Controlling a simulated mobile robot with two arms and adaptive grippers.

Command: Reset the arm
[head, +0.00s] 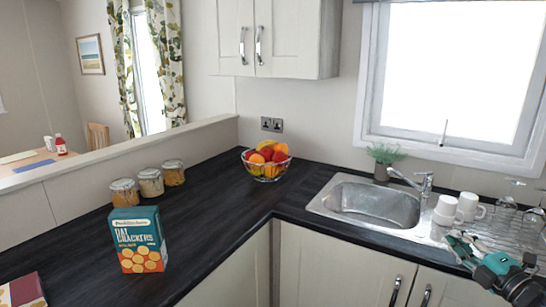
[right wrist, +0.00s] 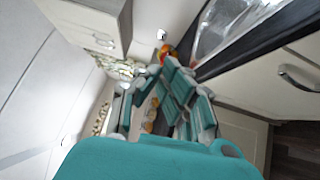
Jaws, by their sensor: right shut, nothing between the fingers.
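My right gripper (head: 458,248) is at the right edge of the head view, in front of the drying rack beside the sink. It is teal and grey, shut and holds nothing. In the right wrist view its fingers (right wrist: 152,98) reach out ahead of the teal wrist body, with the counter front and sink behind them. My left gripper is not in the head view.
A sink (head: 370,205) and white mugs (head: 447,210) stand near my right gripper; glasses (head: 505,208) are on the rack. A fruit bowl (head: 267,172), several jars (head: 150,183) and a cracker box (head: 138,242) stand on the dark counter. Its middle left is clear.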

